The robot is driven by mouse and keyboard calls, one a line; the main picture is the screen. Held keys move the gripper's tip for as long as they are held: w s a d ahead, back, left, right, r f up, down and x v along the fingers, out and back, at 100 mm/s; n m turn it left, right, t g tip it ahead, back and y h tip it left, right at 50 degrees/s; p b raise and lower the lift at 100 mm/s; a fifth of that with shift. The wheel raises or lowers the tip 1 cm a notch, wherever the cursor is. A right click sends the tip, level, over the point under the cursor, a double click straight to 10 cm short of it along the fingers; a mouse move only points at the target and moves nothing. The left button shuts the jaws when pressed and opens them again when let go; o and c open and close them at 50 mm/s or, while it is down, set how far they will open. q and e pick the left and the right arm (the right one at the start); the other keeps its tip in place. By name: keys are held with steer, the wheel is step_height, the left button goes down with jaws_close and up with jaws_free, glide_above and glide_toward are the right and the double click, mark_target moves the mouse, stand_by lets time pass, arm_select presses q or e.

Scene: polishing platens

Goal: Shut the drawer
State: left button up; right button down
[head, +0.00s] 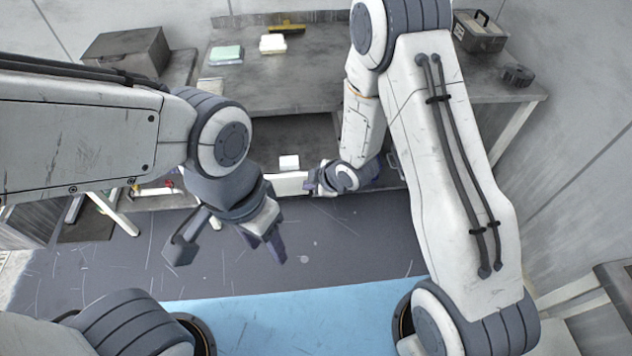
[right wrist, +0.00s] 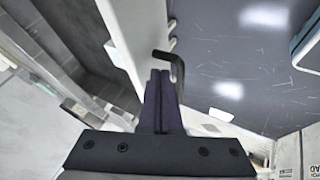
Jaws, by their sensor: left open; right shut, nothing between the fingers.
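The drawer (head: 290,184) stands pulled out from under the workbench, its pale front facing me; part of it is hidden by my right gripper. In the right wrist view the pale drawer front (right wrist: 125,35) runs beside my fingers, with a dark bent handle (right wrist: 177,66) at the fingertips. My right gripper (head: 316,184) is shut and empty, close against the drawer front; its fingers (right wrist: 160,75) show together in the right wrist view. Whether they touch the handle or front I cannot tell. My left gripper (head: 268,245) is open and empty, apart from the drawer, above the floor.
The workbench (head: 270,85) carries a green-white pad (head: 226,54), a white block (head: 272,43), a yellow-and-black tool (head: 287,29), and a dark toolbox (head: 480,31) at right. A small white block (head: 289,161) shows behind the drawer front. The grey floor (head: 330,235) before it is clear.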

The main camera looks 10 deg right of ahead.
steer(key=shift+w+a+f, duration=0.1)
steer(key=shift+w+f, duration=0.1)
steer(key=shift+f, duration=0.1)
